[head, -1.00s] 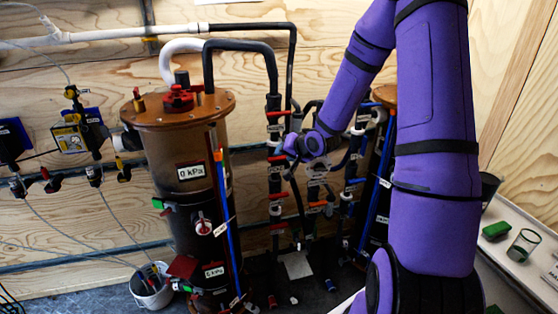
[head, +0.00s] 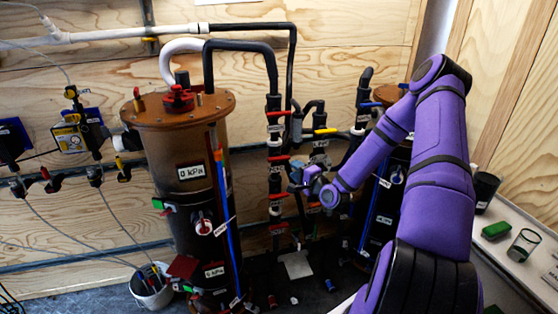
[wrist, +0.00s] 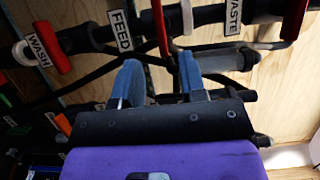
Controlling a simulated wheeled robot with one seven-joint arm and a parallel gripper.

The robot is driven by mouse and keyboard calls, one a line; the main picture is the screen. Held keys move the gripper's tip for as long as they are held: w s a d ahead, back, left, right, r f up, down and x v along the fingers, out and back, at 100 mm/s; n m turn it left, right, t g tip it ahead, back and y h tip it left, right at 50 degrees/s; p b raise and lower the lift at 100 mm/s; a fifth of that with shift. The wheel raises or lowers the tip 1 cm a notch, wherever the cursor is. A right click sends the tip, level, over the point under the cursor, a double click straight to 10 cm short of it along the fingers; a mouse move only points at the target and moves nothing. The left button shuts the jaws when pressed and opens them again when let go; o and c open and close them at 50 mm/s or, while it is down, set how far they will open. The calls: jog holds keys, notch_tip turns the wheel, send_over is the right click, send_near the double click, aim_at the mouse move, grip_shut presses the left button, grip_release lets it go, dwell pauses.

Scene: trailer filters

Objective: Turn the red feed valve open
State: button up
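In the wrist view, a white FEED label (wrist: 121,32) is on a dark pipe near the top. A red valve handle (wrist: 160,25) stands just right of that label, roughly across the pipe's run. My gripper (wrist: 158,66) has two blue fingers spread apart with a gap between them. The fingertips are below the red handle in the picture, and no grip on it shows. In the head view my gripper (head: 311,182) is among the pipes right of the large brown-topped filter tank (head: 185,150). I cannot tell which red handle in the head view is the feed valve.
A WASH label (wrist: 39,45) with its red handle (wrist: 52,48) is to the left, and a WASTE label (wrist: 233,17) with a red handle (wrist: 294,18) to the right. Pipes crowd the gripper. A white counter (head: 515,225) holds a glass and a green block.

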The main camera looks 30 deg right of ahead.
aim_at(281, 160)
jog(key=w, duration=0.6)
jog(key=w+a, duration=0.1)
jog(key=w, duration=0.2)
jog(key=shift+w, duration=0.4)
jog(key=shift+a, duration=0.1)
grip_shut()
